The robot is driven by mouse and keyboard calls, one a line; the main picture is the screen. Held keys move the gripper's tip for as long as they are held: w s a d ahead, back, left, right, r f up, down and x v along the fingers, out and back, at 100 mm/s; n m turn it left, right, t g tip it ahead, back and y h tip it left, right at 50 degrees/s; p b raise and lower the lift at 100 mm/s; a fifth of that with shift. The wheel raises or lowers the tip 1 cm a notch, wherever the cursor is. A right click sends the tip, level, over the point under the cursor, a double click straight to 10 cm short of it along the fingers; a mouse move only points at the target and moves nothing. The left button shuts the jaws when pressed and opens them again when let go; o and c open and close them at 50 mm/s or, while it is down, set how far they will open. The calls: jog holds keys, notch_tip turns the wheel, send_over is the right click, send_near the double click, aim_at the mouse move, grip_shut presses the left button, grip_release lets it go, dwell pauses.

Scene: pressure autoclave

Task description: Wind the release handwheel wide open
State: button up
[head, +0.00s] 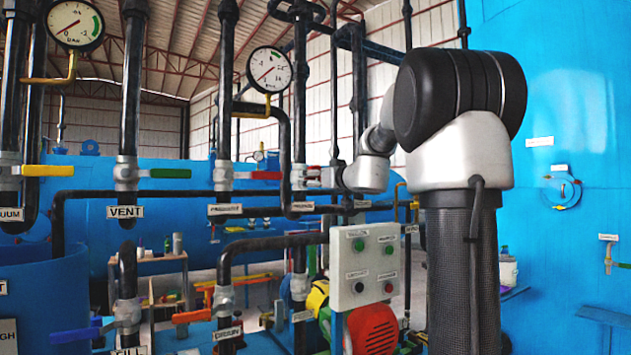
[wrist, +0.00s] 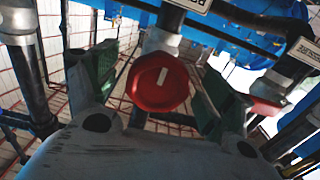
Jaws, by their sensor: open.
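A red round handwheel (wrist: 160,82) with a white mark on its face shows in the middle of the wrist view, on a grey valve body and a dark pipe. My gripper (wrist: 154,74) is open, with one green-padded finger on each side of the handwheel. The fingers look apart from its rim, though the depth between them and the wheel is hard to judge. In the head view my gripper (head: 322,177) is small, beside the pipes left of my grey wrist, next to a bit of red (head: 308,172). Most of the wheel is hidden there.
A second red part (wrist: 266,107) sits right of the right finger. A red lever (head: 258,175) is on the neighbouring pipe. Pressure gauges (head: 270,70) hang above. A button panel (head: 363,265) stands below my arm. A blue tank (head: 565,110) fills the right side.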

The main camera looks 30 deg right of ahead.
jog(key=s, duration=1)
jog(key=shift+s+d, duration=0.2)
jog(key=shift+s, duration=0.2)
jog(key=s+a+f+m+g+y, duration=0.1)
jog(key=s+a+f+m+g, duration=0.2)
jog(key=f, duration=0.4)
jog(key=s+f+m+g, duration=0.1)
jog(key=s+f+g, duration=0.1)
jog(key=s+f, duration=0.35)
jog(key=s+a+f+m+g+y, duration=0.1)
jog(key=s+a+f+m+g, duration=0.15)
jog(key=f, duration=0.45)
jog(key=s+a+f+n+g+h, duration=0.1)
jog(key=s+a+f+n+g, duration=0.1)
jog(key=s, duration=0.6)
jog(key=s+a+f+n+g+h, duration=0.1)
jog(key=s+a+f+n+g, duration=0.2)
jog(key=s+f, duration=0.4)
jog(key=shift+s+f+n+g+h, duration=0.3)
jog(key=shift+s+n+g, duration=0.25)
jog(key=shift+s, duration=0.65)
